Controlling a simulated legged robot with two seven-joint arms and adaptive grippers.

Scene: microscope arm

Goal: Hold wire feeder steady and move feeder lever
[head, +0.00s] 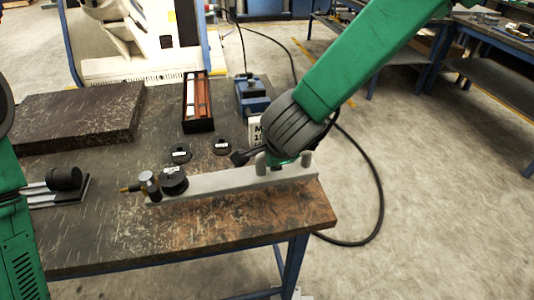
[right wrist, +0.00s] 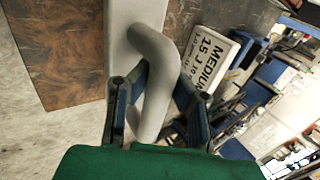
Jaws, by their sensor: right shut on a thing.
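A long grey bar-shaped device (head: 225,183), which looks like the wire feeder, lies along the table's front right edge. Its left end carries a black round knob (head: 174,180) and a small brass tip (head: 129,189). My right gripper (head: 277,163) is at the bar's right part. In the right wrist view its blue fingers (right wrist: 152,98) are around a bent grey handle (right wrist: 152,48) standing up from the bar, shut on it. I cannot tell whether this handle is the lever. My left gripper is not in view; only part of my green left arm shows at the left edge.
A dark slab (head: 75,115), a black tray of coloured bars (head: 198,105), a blue device (head: 253,95) and two black discs (head: 222,147) are on the table. A black cylinder on metal plates (head: 65,179) is at the left. A white sign (right wrist: 212,62) stands beside the handle.

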